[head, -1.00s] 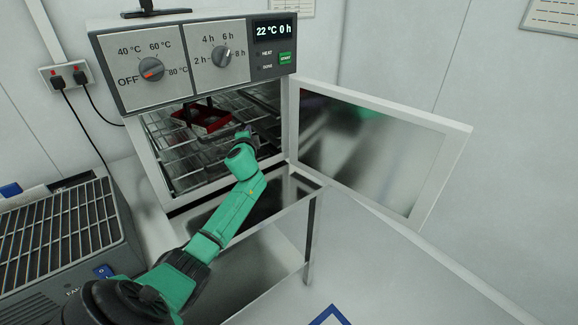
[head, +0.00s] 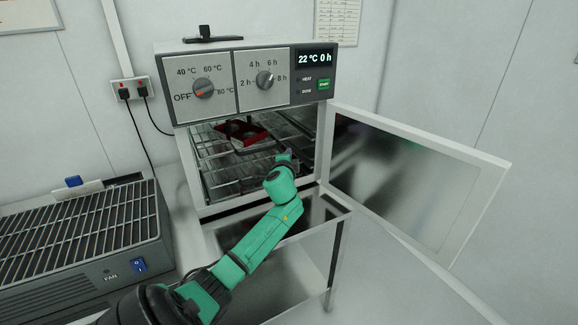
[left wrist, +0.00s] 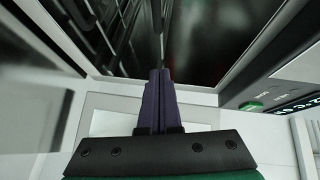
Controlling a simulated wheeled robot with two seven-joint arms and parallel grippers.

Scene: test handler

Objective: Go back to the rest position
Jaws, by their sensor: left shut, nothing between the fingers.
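My left arm reaches from the bottom left toward the open front of the oven (head: 245,90). My left gripper (head: 287,157) is at the right side of the oven opening, just in front of the wire shelves; its fingers are small and partly hidden by the wrist. In the left wrist view the fingers (left wrist: 158,100) are together with nothing between them. A red rack-like thing (head: 262,133) sits on a wire shelf inside the oven, apart from the gripper. My right gripper is not in view.
The oven door (head: 482,192) stands open to the right, close beside my left arm. A grey fan unit with a wire grille (head: 138,250) is on the left. A wall socket (head: 133,90) has two plugs.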

